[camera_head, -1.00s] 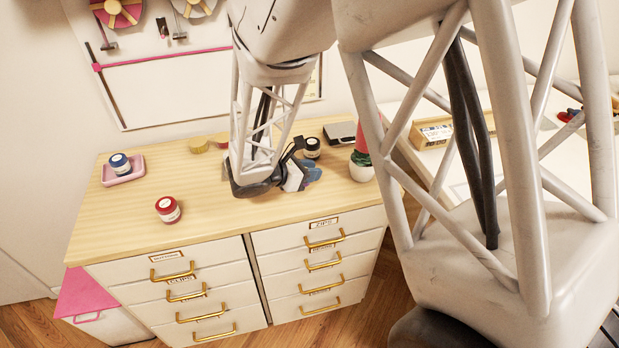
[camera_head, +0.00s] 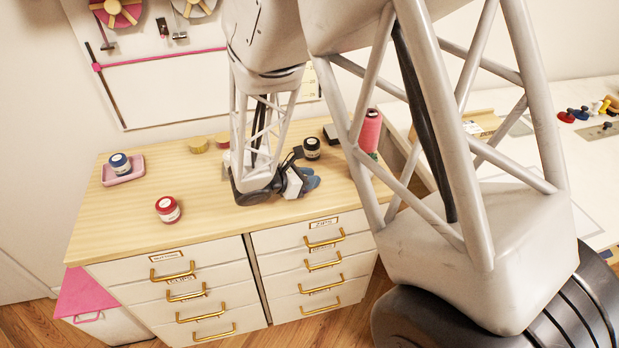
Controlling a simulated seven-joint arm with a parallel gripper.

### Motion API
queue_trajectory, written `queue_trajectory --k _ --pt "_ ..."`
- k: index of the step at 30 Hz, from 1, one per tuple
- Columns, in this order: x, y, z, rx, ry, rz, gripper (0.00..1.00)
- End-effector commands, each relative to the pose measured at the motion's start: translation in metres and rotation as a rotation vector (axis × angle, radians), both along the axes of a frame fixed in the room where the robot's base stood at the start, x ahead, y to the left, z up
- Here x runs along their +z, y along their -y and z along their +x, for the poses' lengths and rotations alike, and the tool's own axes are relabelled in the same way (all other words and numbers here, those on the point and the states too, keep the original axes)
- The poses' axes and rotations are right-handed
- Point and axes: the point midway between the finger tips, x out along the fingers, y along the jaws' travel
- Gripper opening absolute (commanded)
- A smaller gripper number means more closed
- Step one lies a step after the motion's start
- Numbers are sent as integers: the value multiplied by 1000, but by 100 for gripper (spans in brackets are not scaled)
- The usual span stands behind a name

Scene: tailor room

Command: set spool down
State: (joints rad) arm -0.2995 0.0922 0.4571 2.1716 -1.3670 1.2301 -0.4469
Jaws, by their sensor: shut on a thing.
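My gripper (camera_head: 293,182) is low over the right half of the wooden cabinet top (camera_head: 220,218), pointing right. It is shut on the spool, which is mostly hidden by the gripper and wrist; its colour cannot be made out. Blue-grey shapes (camera_head: 311,181) show at the gripper's tip; I cannot tell whether they are fingers or something lying on the top. Whether the held spool touches the wood is also unclear. A tall pink-red thread cone (camera_head: 370,131) stands at the right end, partly behind my arm.
A black-lidded jar (camera_head: 312,148) stands just behind the gripper. A red-lidded jar (camera_head: 168,209) is front left, and a blue-lidded jar (camera_head: 120,163) sits in a pink tray (camera_head: 137,171). The middle left of the top is clear.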

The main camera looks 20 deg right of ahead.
Motion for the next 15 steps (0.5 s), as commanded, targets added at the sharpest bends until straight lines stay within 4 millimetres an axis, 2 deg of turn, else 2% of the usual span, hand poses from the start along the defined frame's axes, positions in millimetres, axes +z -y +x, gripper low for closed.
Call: queue_trajectory --k 5,6,10,15 --pt "-3 0 0 0 0 0 3" --pt "-3 0 0 0 0 0 31" --pt "-3 0 0 0 0 0 50" --pt "-3 0 0 0 0 0 50"
